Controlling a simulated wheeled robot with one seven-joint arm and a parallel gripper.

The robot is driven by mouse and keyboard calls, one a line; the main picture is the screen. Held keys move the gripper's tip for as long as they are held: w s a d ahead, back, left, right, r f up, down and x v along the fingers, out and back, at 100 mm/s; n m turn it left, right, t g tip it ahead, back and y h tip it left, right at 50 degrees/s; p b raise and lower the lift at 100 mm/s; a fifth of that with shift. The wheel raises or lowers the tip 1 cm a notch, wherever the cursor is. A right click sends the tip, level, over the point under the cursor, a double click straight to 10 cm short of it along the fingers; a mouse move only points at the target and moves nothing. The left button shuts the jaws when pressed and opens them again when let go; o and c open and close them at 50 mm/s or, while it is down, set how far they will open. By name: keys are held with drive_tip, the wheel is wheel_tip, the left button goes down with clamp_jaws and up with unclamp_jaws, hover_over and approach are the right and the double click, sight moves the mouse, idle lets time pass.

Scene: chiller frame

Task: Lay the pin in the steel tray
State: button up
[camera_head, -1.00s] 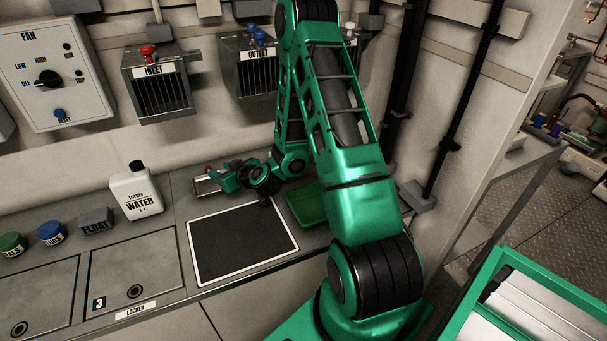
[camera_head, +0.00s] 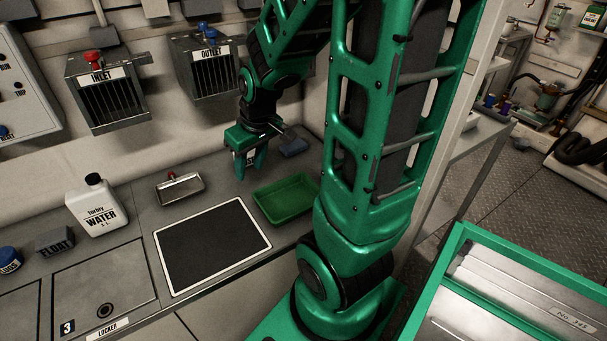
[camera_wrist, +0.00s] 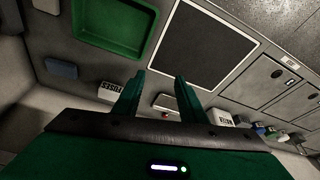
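The steel tray (camera_head: 186,191) is a small shallow metal dish on the counter, left of my gripper. A small red-topped piece (camera_head: 171,176), probably the pin, shows at the tray's back edge. I cannot tell whether it lies inside or just behind the rim. In the wrist view the tray (camera_wrist: 164,101) and the red spot (camera_wrist: 166,115) appear beyond the gap between the fingers. My gripper (camera_head: 250,172) points down above the counter, behind the green tray. In the wrist view my gripper (camera_wrist: 158,78) has its fingers apart with nothing held between them.
A green tray (camera_head: 262,208) and a white-edged black mat (camera_head: 212,246) lie in front. A blue-grey block (camera_head: 293,147) is right of my gripper. A water bottle (camera_head: 97,207) and a float block (camera_head: 55,241) stand left. Inlet (camera_head: 108,100) and outlet (camera_head: 205,70) boxes hang above.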

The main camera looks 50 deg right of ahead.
drive_tip(key=s+r+m+g, duration=0.1)
drive_tip(key=s+r+m, duration=0.2)
drive_tip(key=s, duration=0.6)
drive_tip(key=s+r+m+g, duration=0.2)
drive_tip(key=s+r, duration=0.1)
drive_tip(key=s, duration=0.6)
drive_tip(key=shift+s+d+r+m+g, duration=0.15)
drive_tip(key=shift+r+m+g, duration=0.15)
drive_tip(key=shift+m, duration=0.1)
drive_tip(key=shift+f, duration=0.1)
drive_tip(key=shift+w+f, duration=0.2)
drive_tip(key=shift+w, duration=0.45)
drive_tip(key=shift+c, duration=0.7)
